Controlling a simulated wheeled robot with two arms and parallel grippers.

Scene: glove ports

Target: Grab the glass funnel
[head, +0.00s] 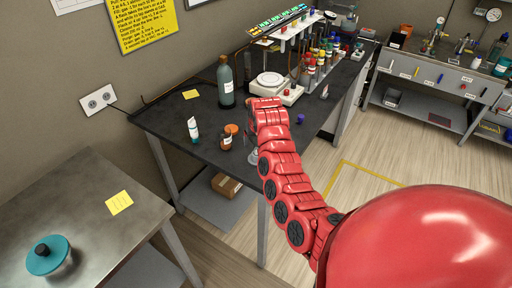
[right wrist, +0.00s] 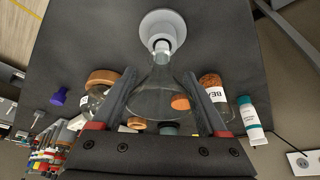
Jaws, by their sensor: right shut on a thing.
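The clear glass funnel (right wrist: 160,92) shows between the two fingers of my right gripper (right wrist: 162,78) in the right wrist view. Its narrow end points to a round grey piece (right wrist: 163,24) over the dark bench top; I cannot tell whether they touch. The fingers lie along both sides of the glass, shut on it. In the head view my right arm reaches over the bench's front edge and hides most of the gripper; a bit of clear glass (head: 253,156) shows beside the arm. My left gripper is not in view.
A brown bottle (head: 226,142), an orange cap (head: 231,129) and a white tube (head: 193,129) stand close by on the dark bench (head: 165,121). Behind are a tall grey-green bottle (head: 225,82), a balance (head: 270,82) and a rack of tubes. A purple item (head: 300,118) lies to the right.

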